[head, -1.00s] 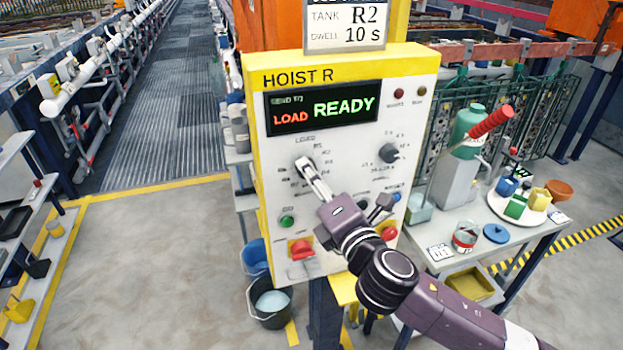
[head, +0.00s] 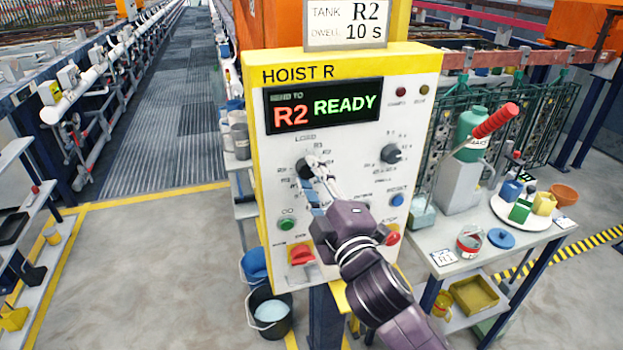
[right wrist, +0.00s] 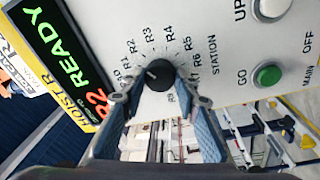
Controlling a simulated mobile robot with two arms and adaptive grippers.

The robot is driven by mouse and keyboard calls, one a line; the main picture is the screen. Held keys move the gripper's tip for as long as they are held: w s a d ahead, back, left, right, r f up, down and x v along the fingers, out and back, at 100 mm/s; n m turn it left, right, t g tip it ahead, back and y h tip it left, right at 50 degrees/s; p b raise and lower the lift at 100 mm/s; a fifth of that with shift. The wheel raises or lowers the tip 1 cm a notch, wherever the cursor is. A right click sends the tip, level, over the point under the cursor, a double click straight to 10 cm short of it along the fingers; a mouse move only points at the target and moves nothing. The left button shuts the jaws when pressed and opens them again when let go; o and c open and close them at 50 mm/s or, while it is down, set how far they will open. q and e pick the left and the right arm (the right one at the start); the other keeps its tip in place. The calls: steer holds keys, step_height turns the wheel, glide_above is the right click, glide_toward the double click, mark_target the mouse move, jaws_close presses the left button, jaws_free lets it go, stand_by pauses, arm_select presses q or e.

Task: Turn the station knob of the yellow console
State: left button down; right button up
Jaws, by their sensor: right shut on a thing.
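The yellow console (head: 258,75), labelled HOIST R, stands upright in the middle of the head view. Its display (head: 323,106) reads R2 in red and READY in green. The black station knob (head: 304,169) sits on the left of its white face and is partly covered by my fingers. In the right wrist view the knob (right wrist: 155,73) shows inside a ring of labels from R1 to R8, its white mark tilted to the upper left. My right gripper (head: 318,170) is shut on the knob, with a fingertip on each side. My left gripper is not in view.
Below the knob are a green GO button (head: 287,224) and a red switch (head: 300,254). Another dark knob (head: 391,153) and a blue RESET button (head: 397,200) are to the right. A side table (head: 470,262) with several items stands at right; buckets (head: 270,312) stand below left.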

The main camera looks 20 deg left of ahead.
steer(key=shift+f+m, duration=0.1)
steer(key=shift+m, duration=0.5)
steer(key=o, duration=1.1)
steer(key=shift+o, duration=0.2)
steer(key=v, duration=1.2)
steer(key=shift+f, duration=0.1)
